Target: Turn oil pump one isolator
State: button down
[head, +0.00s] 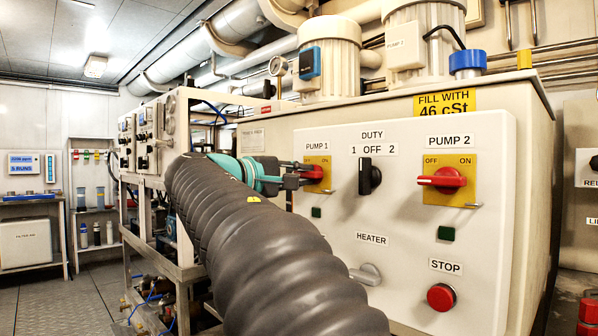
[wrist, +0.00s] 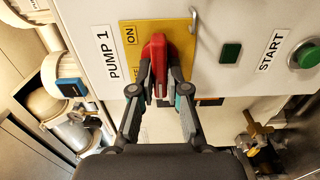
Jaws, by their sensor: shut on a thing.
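The pump 1 isolator is a red rotary handle (head: 315,172) on a yellow plate (head: 318,160) marked OFF and ON, at the left of the white control panel. The handle lies roughly horizontal along the panel. In the wrist view the red handle (wrist: 155,52) points away from me, its near end between my fingertips. My gripper (wrist: 160,88) is shut on this handle, one finger on each side. In the head view my gripper (head: 299,177) reaches it from the left, and my arm hides the panel's lower left. One label is partly hidden in the wrist view.
To the right are the black duty switch (head: 370,176), the red pump 2 isolator (head: 442,179) and the red stop button (head: 441,297). A grey heater knob (head: 366,274) sits below. A small metal hasp (wrist: 194,22) stands out beside the yellow plate.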

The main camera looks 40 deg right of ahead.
dwell(0.4)
jog(key=c, duration=1.2)
grip_release()
jog(key=shift+o, duration=0.2)
jog(key=a, duration=1.2)
jog(key=shift+s, duration=0.45)
